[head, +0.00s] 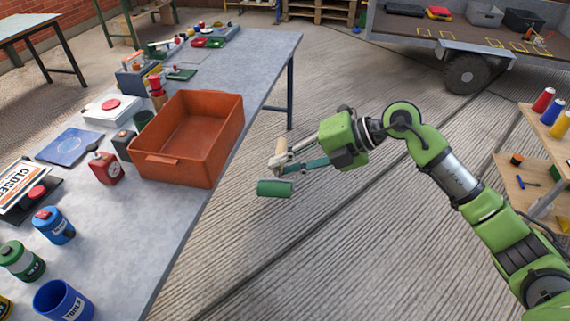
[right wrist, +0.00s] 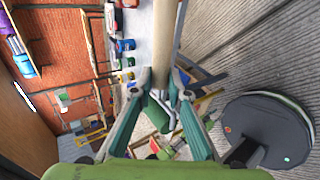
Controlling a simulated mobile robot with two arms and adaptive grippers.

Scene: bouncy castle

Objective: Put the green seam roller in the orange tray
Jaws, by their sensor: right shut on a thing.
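The green seam roller (head: 275,188) hangs in the air off the right edge of the table, its green cylinder low and its pale wooden handle above. My right gripper (head: 286,163) is shut on it. In the right wrist view the pale handle of the seam roller (right wrist: 167,42) runs up from between the fingertips (right wrist: 161,88), and its green cylinder shows behind them. The orange tray (head: 169,165) stands on the table to the left of the gripper, apart from it; its visible floor is empty. My left gripper is not in the head view.
The grey table (head: 196,222) carries a red can (head: 105,168), a blue can (head: 54,226), a green can (head: 21,261) and a blue mug (head: 63,301) near the tray. A trailer (head: 465,40) and a wooden shelf (head: 530,180) stand to the right. Open floor lies between.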

